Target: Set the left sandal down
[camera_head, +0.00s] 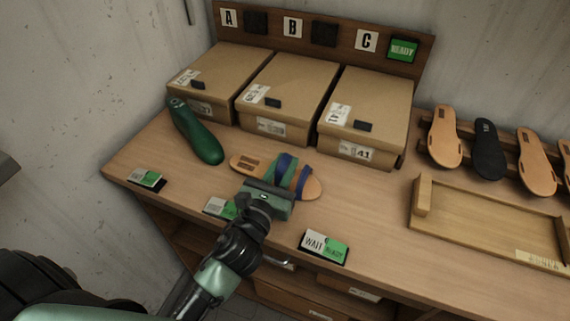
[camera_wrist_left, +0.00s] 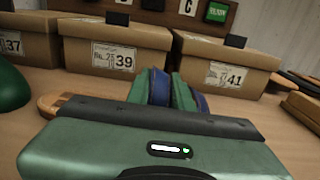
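My left gripper (camera_head: 272,190) is at the near side of the sandal, by the straps. My right gripper is not in view.
Boxes marked 37 (camera_head: 222,75), 39 (camera_head: 290,95) and 41 (camera_head: 372,110) stand behind. A green foot form (camera_head: 195,132) lies left. WAIT/READY plates (camera_head: 325,247) line the front edge. A wooden tray (camera_head: 480,222) and racked soles (camera_head: 445,140) are right.

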